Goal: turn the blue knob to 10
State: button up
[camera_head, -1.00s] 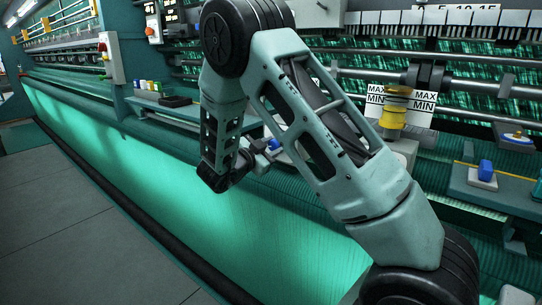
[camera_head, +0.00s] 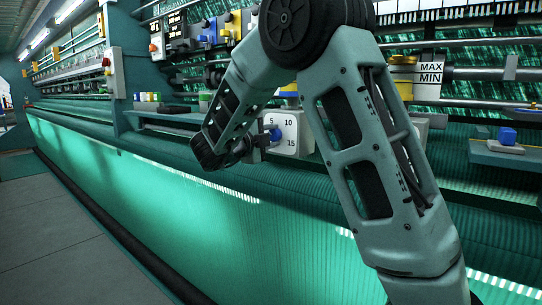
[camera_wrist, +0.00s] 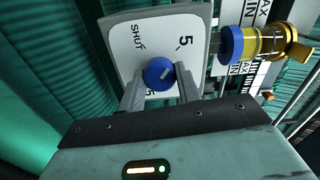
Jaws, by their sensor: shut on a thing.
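The blue knob (camera_wrist: 158,73) sits on a white dial plate (camera_wrist: 126,55) in the wrist view. The plate shows SHUT, 5 and part of 15; the 10 is hidden in that view. A short pale mark on the knob points to the upper right, roughly on the side of the 5; the exact reading is hard to tell. My gripper (camera_wrist: 160,86) is shut on the knob, one finger on each side. In the head view the dial plate (camera_head: 293,148) shows 5, 10 and 15, and my arm partly covers it.
A brass fitting with a blue collar (camera_wrist: 233,45) stands right of the dial in the wrist view. Another blue knob (camera_head: 507,136) sits on a shelf at the right. Green netting (camera_head: 200,225) hangs below the machine rail. Open floor (camera_head: 60,235) lies at the left.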

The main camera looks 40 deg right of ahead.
jog(key=m+b, duration=0.2)
jog(key=b, duration=0.2)
jog(key=f+m+b, duration=0.1)
jog(key=m+b, duration=0.1)
jog(key=b, duration=0.2)
jog(key=shift+f+m, duration=0.1)
jog(key=shift+m, duration=0.2)
jog(key=m+b, duration=0.5)
jog(key=b, duration=0.4)
jog(key=m+b, duration=0.5)
jog(key=b, duration=0.3)
jog(key=shift+m, duration=0.3)
jog(key=m+b, duration=0.2)
jog(key=b, duration=0.1)
jog(key=shift+w+r+m, duration=0.1)
jog(key=shift+r+m, duration=0.25)
jog(key=shift+m, duration=0.05)
jog(key=shift+r, duration=0.1)
jog(key=o, duration=1)
jog(key=shift+c, duration=0.2)
jog(key=shift+a, duration=0.1)
jog(key=s+a+p, duration=0.2)
jog(key=a+p, duration=0.1)
jog(key=a, duration=1.4)
jog(key=shift+s, duration=0.25)
